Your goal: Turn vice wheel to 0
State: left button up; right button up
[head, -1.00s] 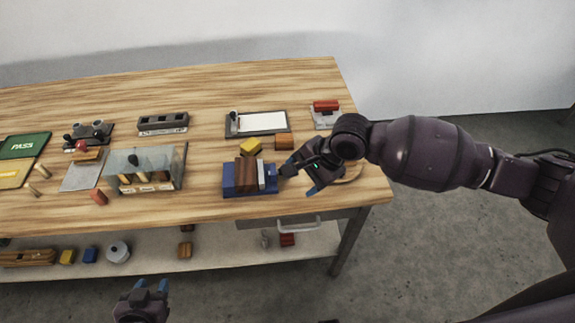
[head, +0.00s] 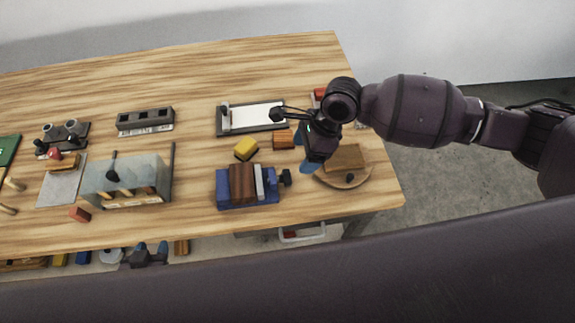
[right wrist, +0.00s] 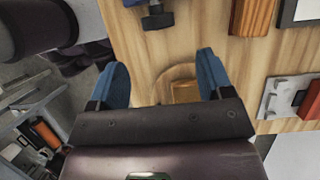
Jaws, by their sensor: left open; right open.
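The blue vice (head: 230,197) stands on the table with a brown block (head: 243,183) and a pale jaw at its top. Its dark wheel (head: 285,177) sticks out on the right side; it also shows at the top of the right wrist view (right wrist: 157,16). Any number on the wheel is too small to read. My right gripper (head: 304,153) is open and empty, above the table just right of the wheel and apart from it. Its blue fingers (right wrist: 165,80) show in the right wrist view.
A round wooden board (head: 345,180) with a brown block lies right of the vice. A yellow block (head: 246,148), an orange-brown block (head: 284,139) and a framed white board (head: 252,117) lie behind it. A glass-fronted box (head: 125,180) stands to the left. Open tabletop lies at the back.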

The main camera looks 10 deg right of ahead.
aim_at(289, 177)
jog(key=x, duration=0.9)
jog(key=shift+s+a+f, duration=0.15)
jog(key=shift+f, duration=0.2)
jog(key=c, duration=0.9)
jog(key=shift+s, duration=0.1)
